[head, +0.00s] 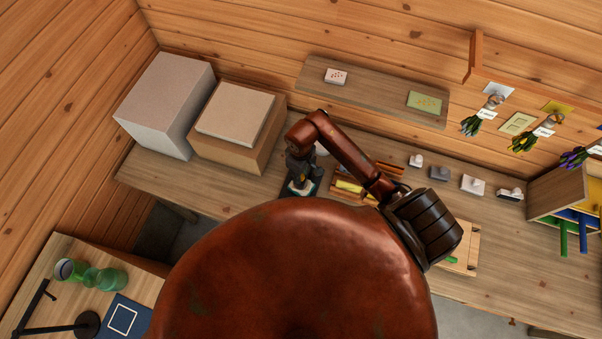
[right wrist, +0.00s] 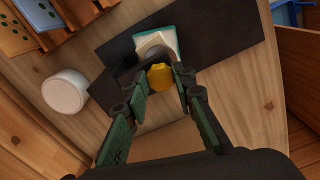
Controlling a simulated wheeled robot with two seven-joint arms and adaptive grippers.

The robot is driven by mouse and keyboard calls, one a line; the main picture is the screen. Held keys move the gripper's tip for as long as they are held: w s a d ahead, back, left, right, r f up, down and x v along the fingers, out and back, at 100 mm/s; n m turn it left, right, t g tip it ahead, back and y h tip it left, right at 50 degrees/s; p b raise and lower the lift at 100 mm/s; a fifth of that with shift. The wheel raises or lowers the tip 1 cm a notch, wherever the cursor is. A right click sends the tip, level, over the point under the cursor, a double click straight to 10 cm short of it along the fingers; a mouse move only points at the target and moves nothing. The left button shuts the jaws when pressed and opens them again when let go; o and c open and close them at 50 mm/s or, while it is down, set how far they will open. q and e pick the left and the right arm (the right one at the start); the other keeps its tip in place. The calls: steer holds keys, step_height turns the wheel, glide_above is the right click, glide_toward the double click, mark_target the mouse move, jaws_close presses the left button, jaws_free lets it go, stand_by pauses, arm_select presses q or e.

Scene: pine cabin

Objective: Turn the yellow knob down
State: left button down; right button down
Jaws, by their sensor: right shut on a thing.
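The yellow knob (right wrist: 160,77) shows in the right wrist view between the green fingertips of my right gripper (right wrist: 161,84), which is shut on it. The knob sits by a small teal and cream block (right wrist: 168,42), partly covered by the gripper. The block is on a dark mat (right wrist: 215,40) on the bench. In the head view my right gripper (head: 299,172) points down over the same block (head: 304,188), and I cannot make out the knob clearly there. The way the knob is turned is hard to tell. My left gripper is not in view.
A white round container (right wrist: 66,91) stands beside the mat. A wooden rack (head: 347,189) is right of my gripper on the bench (head: 235,190). A cardboard box (head: 227,148) and a grey box (head: 165,105) stand to the left. Several small fixtures sit along the right.

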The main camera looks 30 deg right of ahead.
steer(key=c, duration=1.8)
jaws_free()
steer(key=shift+c, duration=0.2)
steer(key=shift+o, duration=0.4)
steer(key=shift+p, duration=0.3)
